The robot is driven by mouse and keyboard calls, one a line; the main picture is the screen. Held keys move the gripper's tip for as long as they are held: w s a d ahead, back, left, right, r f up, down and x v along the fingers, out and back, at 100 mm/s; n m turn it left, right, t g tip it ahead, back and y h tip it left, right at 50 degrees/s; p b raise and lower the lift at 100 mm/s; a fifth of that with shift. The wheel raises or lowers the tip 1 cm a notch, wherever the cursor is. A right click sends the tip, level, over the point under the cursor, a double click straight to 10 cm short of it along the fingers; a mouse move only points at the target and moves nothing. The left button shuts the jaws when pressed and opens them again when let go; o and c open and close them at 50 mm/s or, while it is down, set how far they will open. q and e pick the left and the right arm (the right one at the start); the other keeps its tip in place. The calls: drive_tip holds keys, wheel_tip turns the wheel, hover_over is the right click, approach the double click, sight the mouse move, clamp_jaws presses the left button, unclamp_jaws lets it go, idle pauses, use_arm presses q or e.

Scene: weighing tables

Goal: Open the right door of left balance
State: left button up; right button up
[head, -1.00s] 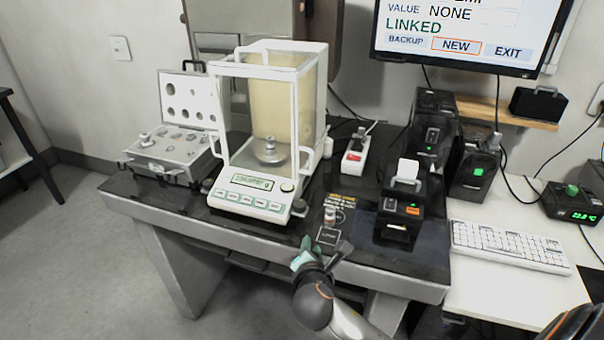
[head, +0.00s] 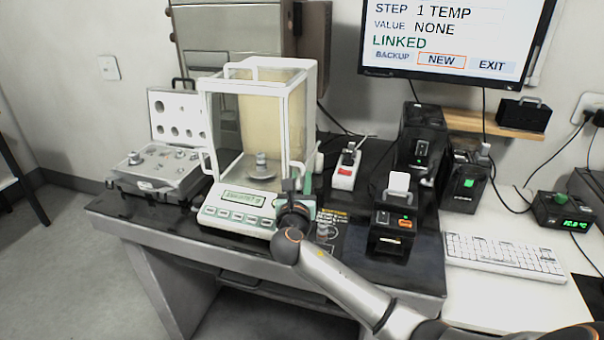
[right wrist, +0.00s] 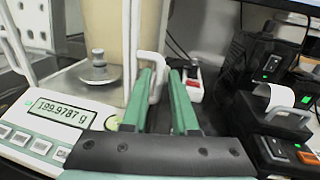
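The left balance (head: 245,218) is a white and green unit with a glass draft shield, and a metal weight (head: 261,165) stands on its pan. Its right door (head: 309,120) appears shut. The door's white loop handle (right wrist: 161,72) shows in the right wrist view, where the display (right wrist: 62,110) reads 199.9787 g. My right gripper (head: 299,183) is at the front right corner of the shield. In the right wrist view its two green fingers (right wrist: 160,78) are apart, with the handle at the gap between their tips. I cannot tell whether they touch it. My left gripper is out of view.
An open weight case (head: 158,178) stands left of the balance. A power strip (head: 346,168), a printer (head: 393,222) and black devices stand to the right. A monitor (head: 450,62) hangs behind. The dark table's front edge runs under my right arm.

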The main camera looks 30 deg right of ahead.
sight(302, 173)
drive_tip(key=shift+x, duration=1.85)
drive_tip(key=shift+c, duration=0.4)
clamp_jaws()
